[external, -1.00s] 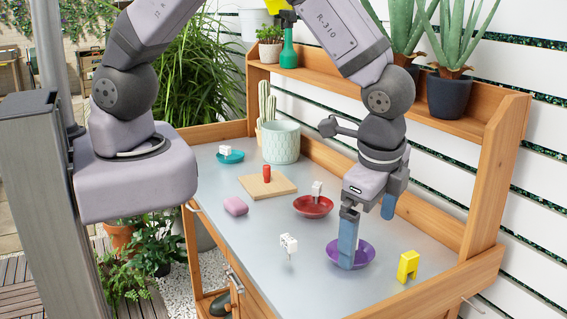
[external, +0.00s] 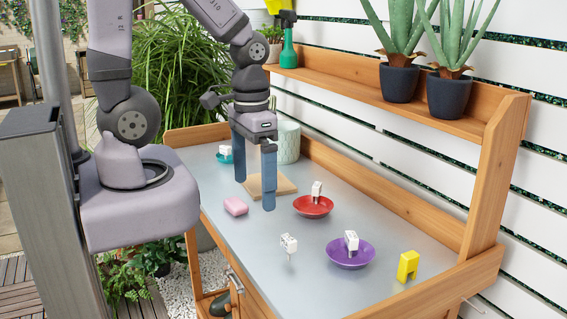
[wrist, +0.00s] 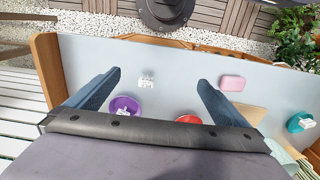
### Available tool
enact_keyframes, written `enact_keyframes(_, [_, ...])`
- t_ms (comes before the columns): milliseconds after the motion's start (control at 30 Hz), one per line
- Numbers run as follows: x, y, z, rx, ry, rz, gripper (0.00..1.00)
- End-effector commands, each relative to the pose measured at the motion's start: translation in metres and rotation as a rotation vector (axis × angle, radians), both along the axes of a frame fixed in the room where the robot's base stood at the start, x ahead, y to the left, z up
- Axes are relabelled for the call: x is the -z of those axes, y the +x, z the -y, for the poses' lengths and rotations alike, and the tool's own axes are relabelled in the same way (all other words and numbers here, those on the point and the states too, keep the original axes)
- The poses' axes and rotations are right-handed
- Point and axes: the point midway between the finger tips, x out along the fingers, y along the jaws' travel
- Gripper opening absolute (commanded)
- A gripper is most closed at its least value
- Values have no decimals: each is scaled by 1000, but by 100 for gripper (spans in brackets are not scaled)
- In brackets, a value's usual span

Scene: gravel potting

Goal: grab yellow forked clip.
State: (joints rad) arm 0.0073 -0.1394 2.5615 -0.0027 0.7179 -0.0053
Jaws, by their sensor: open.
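The yellow forked clip (external: 408,266) stands on the grey bench top at the near right in the external view, with its prongs down. It is right of the purple saucer (external: 350,256) and apart from it. I cannot see the clip in the wrist view. My gripper (external: 254,194) is open, its blue fingers wide apart and pointing down, with nothing seen between them. It is above the bench near the wooden board and pink block, well to the left of the clip. The fingers also show in the wrist view (wrist: 158,90).
White clips sit in the purple, red (external: 313,207) and teal (external: 236,158) saucers. Another white clip (external: 289,243) is in front of the purple saucer. A pink block (external: 236,206), wooden board (external: 284,187) and pale pot (external: 288,143) are farther left. A raised wooden edge borders the back.

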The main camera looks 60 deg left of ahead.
Motion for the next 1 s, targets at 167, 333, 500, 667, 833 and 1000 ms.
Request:
enact_keyframes(167, [0, 0, -2, -9, 0, -1, 100])
enact_keyframes(333, [0, 0, -2, -7, 1, -1, 100])
enact_keyframes(500, [1, 0, -2, -7, 1, -1, 95])
enact_keyframes(667, [1, 0, -2, -6, 1, -1, 57])
enact_keyframes(833, [1, 0, -2, -6, 1, -1, 50])
enact_keyframes(1000, [1, 1, -1, -10, -1, -4, 50])
